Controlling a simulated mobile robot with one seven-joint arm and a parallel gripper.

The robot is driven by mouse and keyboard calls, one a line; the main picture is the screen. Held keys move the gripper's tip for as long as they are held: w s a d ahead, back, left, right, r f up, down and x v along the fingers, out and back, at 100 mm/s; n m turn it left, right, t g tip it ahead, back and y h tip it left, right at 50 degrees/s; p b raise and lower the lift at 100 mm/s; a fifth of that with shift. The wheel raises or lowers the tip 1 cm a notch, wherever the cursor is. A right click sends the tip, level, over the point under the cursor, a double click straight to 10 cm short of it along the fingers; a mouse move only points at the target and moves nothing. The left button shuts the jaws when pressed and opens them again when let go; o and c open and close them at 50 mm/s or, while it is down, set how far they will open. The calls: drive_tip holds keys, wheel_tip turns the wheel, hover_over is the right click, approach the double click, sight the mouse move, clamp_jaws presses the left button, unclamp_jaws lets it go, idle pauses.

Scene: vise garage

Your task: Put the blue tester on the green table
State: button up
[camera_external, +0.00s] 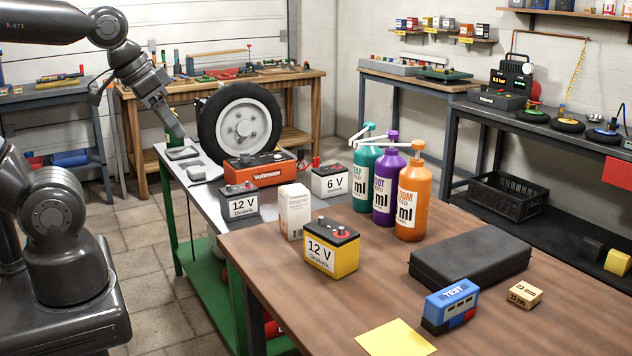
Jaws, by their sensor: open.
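The blue tester (450,306), a small box marked TEST with a red part low on its side, stands on the brown wooden table (290,310) at the front right. The green table (205,198) has a grey top and green legs; it stands behind and left of the brown table. My gripper (180,134) is open, pointing down over the far left end of the green table, well away from the tester. Its fingertips are small and partly hard to make out.
On the green table are a tyre (240,125), an orange charger (260,168), a grey 12 V battery (238,202) and a 6 V battery (331,181). Near the tester are a black case (470,255), a wooden block (525,294) and a yellow sheet (395,338). Pump bottles (383,188) stand farther back.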

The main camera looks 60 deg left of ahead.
drive_tip(key=w+d+r, duration=0.2)
drive_tip(key=w+d, duration=0.4)
drive_tip(key=w, duration=0.7)
drive_tip(key=g, duration=0.1)
hover_over(454, 292)
drive_tip(key=s, duration=0.4)
drive_tip(key=f, duration=1.9)
drive_tip(key=shift+w+d+f, duration=0.15)
drive_tip(key=shift+w+f, duration=0.1)
drive_tip(key=shift+f, duration=0.05)
drive_tip(key=x, duration=0.5)
drive_tip(key=shift+f, duration=0.15)
drive_tip(key=x, duration=0.5)
drive_tip(key=shift+w+a+f, duration=0.2)
drive_tip(key=shift+a+f, duration=0.05)
drive_tip(key=shift+c, duration=0.2)
